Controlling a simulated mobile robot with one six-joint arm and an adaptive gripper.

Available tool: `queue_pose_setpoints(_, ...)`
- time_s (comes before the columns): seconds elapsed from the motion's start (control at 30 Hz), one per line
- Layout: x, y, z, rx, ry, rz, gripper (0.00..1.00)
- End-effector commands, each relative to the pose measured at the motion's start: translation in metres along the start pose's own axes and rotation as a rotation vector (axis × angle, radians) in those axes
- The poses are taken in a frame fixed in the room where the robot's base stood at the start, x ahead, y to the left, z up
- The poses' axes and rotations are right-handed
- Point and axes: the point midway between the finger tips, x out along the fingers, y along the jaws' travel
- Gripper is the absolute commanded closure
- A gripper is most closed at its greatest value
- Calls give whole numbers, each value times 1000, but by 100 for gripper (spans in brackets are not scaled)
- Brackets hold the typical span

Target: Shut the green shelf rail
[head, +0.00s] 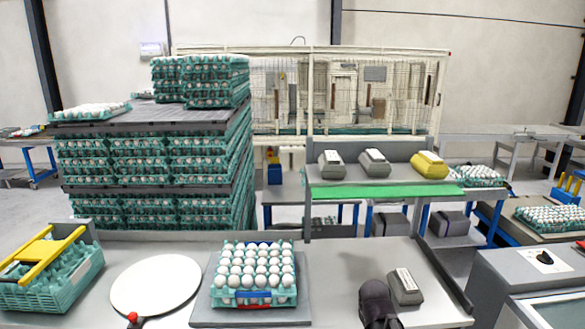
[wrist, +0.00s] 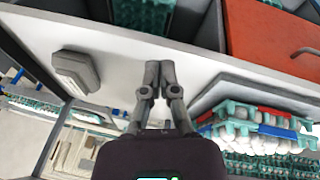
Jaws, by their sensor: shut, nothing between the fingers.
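The green shelf rail (head: 388,191) is a long flat strip along the front edge of the grey raised shelf (head: 400,172), in the head view. It seems to lie flat, facing up and forward; its exact tilt is hard to tell. My gripper (head: 376,296) is low over the grey worktable in the head view, in front of and below the rail, not touching it. In the wrist view my gripper (wrist: 159,68) has its two fingertips together with nothing between them. I cannot make out the rail clearly in the wrist view.
A grey box (head: 405,288) sits close to my gripper and shows in the wrist view (wrist: 75,70). An egg tray (head: 253,299) stands on a grey plate to the left. Two grey boxes and a yellow box (head: 430,164) stand on the shelf behind the rail.

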Motion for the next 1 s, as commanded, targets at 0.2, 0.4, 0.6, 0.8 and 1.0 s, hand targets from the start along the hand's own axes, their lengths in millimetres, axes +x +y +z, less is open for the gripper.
queue_pose_setpoints(0.2,-13,-50,46,198,-182,-126,100)
queue_pose_setpoints(0.4,-19,-66,61,269,-257,-161,100)
queue_pose_setpoints(0.6,-19,-66,61,275,-263,-163,100)
queue_pose_setpoints(0.8,-19,-66,61,273,-262,-162,61)
queue_pose_setpoints(1.0,-19,-66,61,273,-261,-162,49)
